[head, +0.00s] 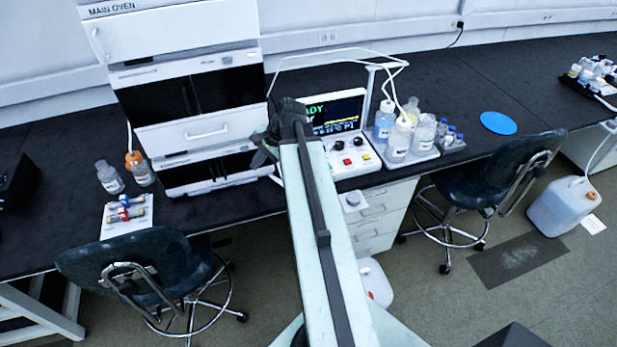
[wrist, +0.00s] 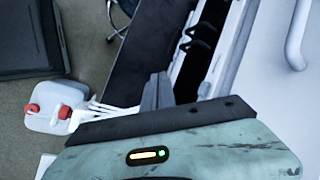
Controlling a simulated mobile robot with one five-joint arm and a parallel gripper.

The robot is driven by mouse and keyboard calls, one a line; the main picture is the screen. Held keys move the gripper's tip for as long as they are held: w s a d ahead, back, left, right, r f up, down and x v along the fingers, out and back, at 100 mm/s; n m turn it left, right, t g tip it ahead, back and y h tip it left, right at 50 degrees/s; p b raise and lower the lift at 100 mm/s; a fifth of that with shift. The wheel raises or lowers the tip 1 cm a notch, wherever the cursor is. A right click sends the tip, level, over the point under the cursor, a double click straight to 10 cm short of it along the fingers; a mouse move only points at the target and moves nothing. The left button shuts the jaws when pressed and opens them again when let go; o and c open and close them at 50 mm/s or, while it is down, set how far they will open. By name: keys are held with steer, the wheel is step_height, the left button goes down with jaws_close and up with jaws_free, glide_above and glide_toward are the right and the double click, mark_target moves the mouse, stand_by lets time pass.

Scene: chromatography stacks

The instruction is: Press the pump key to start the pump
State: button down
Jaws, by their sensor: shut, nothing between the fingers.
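A white control unit (head: 366,170) with a lit screen (head: 338,112) stands on the bench right of the instrument stack. Its front shows black knobs, a red button (head: 347,161) and a yellow button (head: 366,156). I cannot read which control is the pump key. My gripper (head: 262,152) is dark and at the end of my arm, in front of the stack's lower right edge and left of the control unit. My arm hides part of the unit's left side. In the wrist view my gripper's fingers (wrist: 157,92) are together and empty, with no button seen at their tips.
The white stack (head: 200,133) labelled MAIN OVEN stands left of my gripper. Bottles (head: 397,140) in a tray stand right of the unit, with a blue disc (head: 498,123) beyond. Stools (head: 140,262) stand at the bench front. A white container (wrist: 55,106) with red caps shows in the wrist view.

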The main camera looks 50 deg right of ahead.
steer(key=s+d+m+t+b, duration=0.1)
steer(key=s+d+m, duration=0.1)
steer(key=d, duration=0.4)
steer(key=s+d+m+t+h+b, duration=0.1)
steer(key=s+d+m, duration=0.1)
steer(key=d+m, duration=0.2)
steer(key=s+d+m+t+b, duration=0.1)
steer(key=s+d+m+t, duration=0.1)
steer(key=d, duration=0.5)
steer(key=shift+s+d+r+m, duration=0.15)
steer(key=shift+s+d+m, duration=0.2)
steer(key=shift+d+m, duration=0.05)
step_height(320, 180, down, 9)
steer(key=b, duration=0.9)
steer(key=shift+f, duration=0.35)
stand_by(0.3)
